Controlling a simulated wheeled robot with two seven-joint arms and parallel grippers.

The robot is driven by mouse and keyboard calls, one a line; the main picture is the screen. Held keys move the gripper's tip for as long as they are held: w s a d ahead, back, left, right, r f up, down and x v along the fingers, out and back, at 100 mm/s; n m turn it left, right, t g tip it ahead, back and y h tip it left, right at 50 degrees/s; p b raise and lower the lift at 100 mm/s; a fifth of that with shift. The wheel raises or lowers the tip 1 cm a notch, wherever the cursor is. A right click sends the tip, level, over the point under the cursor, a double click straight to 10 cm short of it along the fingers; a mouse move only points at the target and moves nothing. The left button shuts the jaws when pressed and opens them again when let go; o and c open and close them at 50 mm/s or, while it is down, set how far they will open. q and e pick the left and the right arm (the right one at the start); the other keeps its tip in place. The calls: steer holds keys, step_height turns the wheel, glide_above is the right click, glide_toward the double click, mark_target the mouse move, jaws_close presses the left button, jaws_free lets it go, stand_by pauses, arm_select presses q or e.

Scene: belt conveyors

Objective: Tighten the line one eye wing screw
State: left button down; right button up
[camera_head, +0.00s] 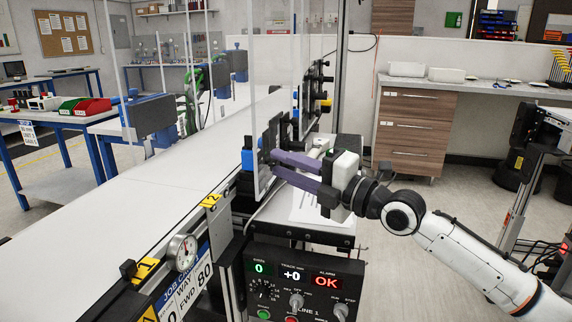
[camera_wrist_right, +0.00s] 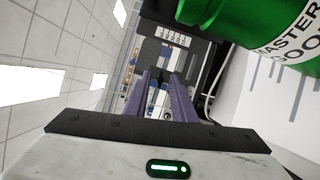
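My right gripper (camera_head: 276,164) reaches in from the right in the head view, its two purple fingers pointing left at the dark bracket (camera_head: 270,138) beside the conveyor. The fingers are apart with a gap between them. A blue sensor block (camera_head: 248,158) sits at the belt's edge, left of the fingertips. I cannot clearly pick out the wing screw; it is small or hidden by the fingers and bracket. My left gripper is not in view.
A clear upright panel (camera_head: 262,90) stands close to the fingertips. The white belt (camera_head: 130,195) runs on the left. A control box (camera_head: 305,285) reading OK is below. A green cylinder (camera_wrist_right: 235,20) marked MASTER is near the gripper in the right wrist view.

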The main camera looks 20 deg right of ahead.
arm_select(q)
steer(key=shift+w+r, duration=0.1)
arm_select(e)
steer(key=shift+c, duration=0.3)
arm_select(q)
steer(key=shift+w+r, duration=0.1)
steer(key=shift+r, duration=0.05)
arm_select(e)
jaws_close()
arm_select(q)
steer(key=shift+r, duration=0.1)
